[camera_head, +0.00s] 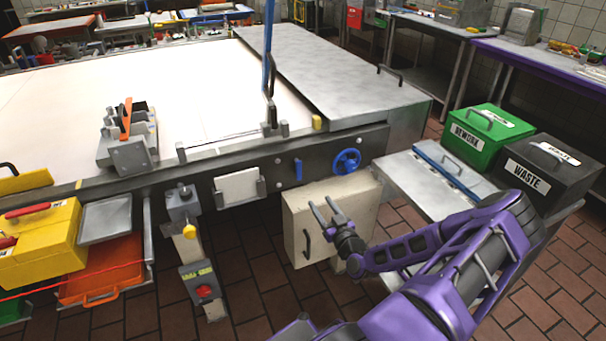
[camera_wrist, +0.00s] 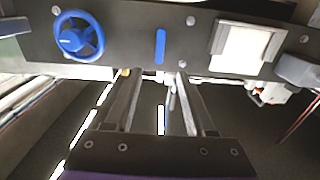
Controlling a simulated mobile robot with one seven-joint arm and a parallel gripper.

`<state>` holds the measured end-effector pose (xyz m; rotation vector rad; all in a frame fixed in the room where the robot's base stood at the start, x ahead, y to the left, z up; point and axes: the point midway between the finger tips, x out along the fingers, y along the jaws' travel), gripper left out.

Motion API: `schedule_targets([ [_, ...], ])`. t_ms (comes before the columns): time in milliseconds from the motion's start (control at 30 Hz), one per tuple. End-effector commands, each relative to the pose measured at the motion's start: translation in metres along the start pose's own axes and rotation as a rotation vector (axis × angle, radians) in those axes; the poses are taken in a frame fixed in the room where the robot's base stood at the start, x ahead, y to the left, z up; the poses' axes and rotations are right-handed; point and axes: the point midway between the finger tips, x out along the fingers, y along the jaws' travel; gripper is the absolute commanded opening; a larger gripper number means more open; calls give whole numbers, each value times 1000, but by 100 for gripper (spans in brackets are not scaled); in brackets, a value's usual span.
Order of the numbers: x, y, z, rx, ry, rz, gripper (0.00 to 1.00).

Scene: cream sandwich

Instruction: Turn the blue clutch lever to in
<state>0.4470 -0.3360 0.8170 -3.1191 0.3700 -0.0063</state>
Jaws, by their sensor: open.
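The blue clutch lever (camera_head: 298,169) is a short upright bar on the dark front panel of the large table, left of the blue handwheel. In the wrist view the lever (camera_wrist: 160,46) stands upright, beyond my fingertips and roughly in line with the gap between them. My gripper (camera_head: 321,202) is open and empty. It is in front of the beige box and lower than the lever in the head view. In the wrist view my gripper (camera_wrist: 155,78) has its two fingers apart, and neither touches the lever. No lever position label is readable.
The blue handwheel (camera_head: 347,161) is close beside the lever. A white plate in a metal holder (camera_head: 238,187) is on its other side. The beige box (camera_head: 300,224) with a dark handle hangs below the panel. Green (camera_head: 486,136) and black (camera_head: 541,172) bins stand at right.

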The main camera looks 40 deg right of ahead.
Motion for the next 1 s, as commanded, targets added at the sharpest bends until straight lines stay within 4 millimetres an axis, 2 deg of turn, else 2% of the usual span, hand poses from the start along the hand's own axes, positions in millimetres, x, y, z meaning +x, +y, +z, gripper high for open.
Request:
schedule_targets([
  [600, 128, 0, 1, -1, -1, 0, 55],
  [800, 154, 0, 1, -2, -2, -1, 55],
  [1000, 162, 0, 1, -1, -2, -1, 55],
])
